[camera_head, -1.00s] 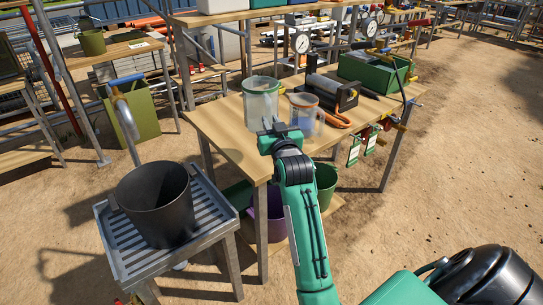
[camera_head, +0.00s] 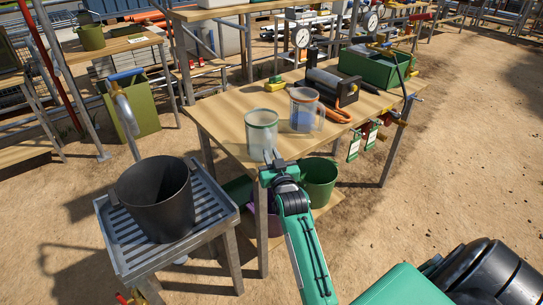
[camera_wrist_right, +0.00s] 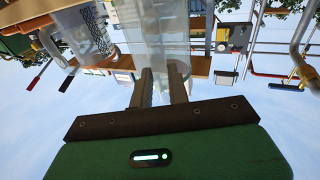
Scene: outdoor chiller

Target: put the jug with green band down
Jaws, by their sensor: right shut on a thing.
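The jug with green band (camera_head: 261,138) is clear and upright at the near corner of the wooden bench (camera_head: 222,118). I cannot tell whether its base touches the bench top. My right gripper (camera_head: 272,157) is at its near side, shut on it. In the right wrist view, the two fingers (camera_wrist_right: 161,88) reach up to the clear jug (camera_wrist_right: 160,35); the exact grip spot is hard to make out. My left gripper is not in view.
A clear jug with an orange band (camera_head: 304,112) stands just right of it. Behind are a black device (camera_head: 332,86) and a green box (camera_head: 367,68). A dark bucket (camera_head: 155,200) sits on a metal stand at left. The bench left of the jugs is clear.

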